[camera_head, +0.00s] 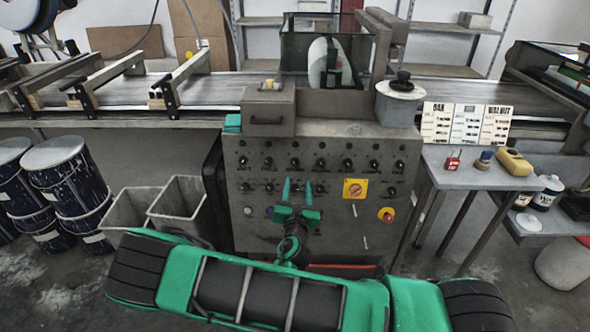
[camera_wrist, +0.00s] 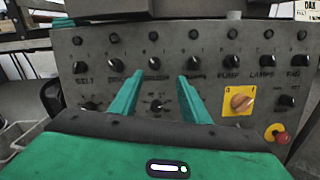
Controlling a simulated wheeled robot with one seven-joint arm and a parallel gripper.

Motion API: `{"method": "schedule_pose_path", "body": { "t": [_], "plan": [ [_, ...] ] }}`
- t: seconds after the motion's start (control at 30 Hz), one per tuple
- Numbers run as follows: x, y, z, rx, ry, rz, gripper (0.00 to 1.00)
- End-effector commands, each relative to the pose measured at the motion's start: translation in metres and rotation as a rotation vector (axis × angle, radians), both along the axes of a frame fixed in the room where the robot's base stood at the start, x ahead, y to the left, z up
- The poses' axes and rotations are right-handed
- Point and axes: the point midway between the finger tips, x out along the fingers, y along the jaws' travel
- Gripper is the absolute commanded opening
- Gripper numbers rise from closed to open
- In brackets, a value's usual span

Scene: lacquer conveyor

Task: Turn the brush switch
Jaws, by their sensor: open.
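The switch panel (camera_head: 265,215) faces me with two rows of black knobs. The third knob of the upper row (camera_wrist: 153,62) has a blurred label that may read brush; I cannot read it surely. In the head view it seems to be the knob (camera_head: 294,162) above my fingers. My gripper (camera_wrist: 160,78) has its green fingers apart with nothing between them, tips just below and either side of that knob. In the head view my gripper (camera_head: 297,183) is in front of the panel. A lower-row knob (camera_wrist: 156,105) shows between the fingers. Fingertip contact cannot be told.
A yellow-plated rotary switch (camera_wrist: 239,102) and a red stop button (camera_wrist: 280,135) are at the panel's lower right. Grey bins (camera_head: 178,205) stand left of the panel. A side table (camera_head: 480,177) with a padlock (camera_head: 453,160) stands at the right.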

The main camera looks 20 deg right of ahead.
Motion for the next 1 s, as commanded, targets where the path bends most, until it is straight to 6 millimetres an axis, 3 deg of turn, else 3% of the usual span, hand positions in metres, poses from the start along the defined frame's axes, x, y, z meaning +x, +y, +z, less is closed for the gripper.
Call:
{"method": "schedule_pose_path", "body": {
  "t": [0.1,0.27,0.7,1.0],
  "plan": [
    [0.002,0.008,-0.004,-0.028,0.006,0.03,0.42],
    [0.017,0.005,-0.003,-0.03,0.005,0.032,0.42],
    [0.087,-0.016,-0.003,-0.028,0.005,0.031,0.42],
    [0.104,-0.02,-0.003,-0.028,0.007,0.033,0.42]
  ]
}}
